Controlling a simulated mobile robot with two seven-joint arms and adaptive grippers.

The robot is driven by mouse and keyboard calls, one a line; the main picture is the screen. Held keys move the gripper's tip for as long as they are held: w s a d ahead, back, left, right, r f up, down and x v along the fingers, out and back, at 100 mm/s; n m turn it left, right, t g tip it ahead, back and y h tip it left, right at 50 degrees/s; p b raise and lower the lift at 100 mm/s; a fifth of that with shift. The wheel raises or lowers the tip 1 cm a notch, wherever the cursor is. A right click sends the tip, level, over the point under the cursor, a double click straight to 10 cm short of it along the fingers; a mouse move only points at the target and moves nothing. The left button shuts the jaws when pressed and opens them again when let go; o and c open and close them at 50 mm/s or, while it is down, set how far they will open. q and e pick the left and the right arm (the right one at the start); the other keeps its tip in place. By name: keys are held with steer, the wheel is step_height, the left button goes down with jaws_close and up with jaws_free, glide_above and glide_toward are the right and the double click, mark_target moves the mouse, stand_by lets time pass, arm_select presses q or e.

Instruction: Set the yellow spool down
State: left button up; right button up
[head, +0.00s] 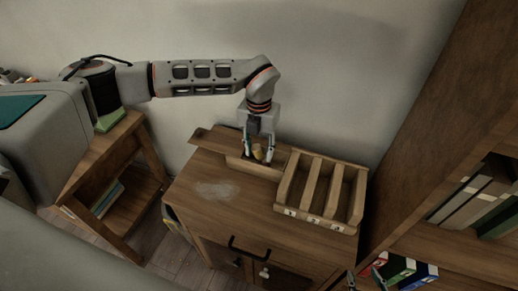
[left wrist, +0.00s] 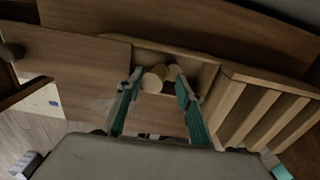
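The yellow spool (head: 257,152) is low between the fingers of my left gripper (head: 259,147) in the head view. In the left wrist view the spool (left wrist: 154,78) shows as pale round ends between the two green fingers (left wrist: 159,80), at a narrow open wooden compartment (left wrist: 205,72). The right finger covers part of it. I cannot tell whether the fingers press on it or whether it rests on the compartment floor.
A slotted wooden rack (head: 325,223) stands right of the compartment on the wooden cabinet (head: 230,207). The cabinet's front left top is clear, with a pale smudge. A shelf with binders (head: 398,268) is at right. A small side table (head: 118,145) is at left.

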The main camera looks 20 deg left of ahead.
mark_target(259, 149)
arm_select(q)
steer(key=shift+r, duration=0.1)
steer(key=shift+r, duration=0.3)
step_height(259, 149, up, 12)
steer(key=shift+b, duration=0.45)
steer(key=shift+s, duration=0.15)
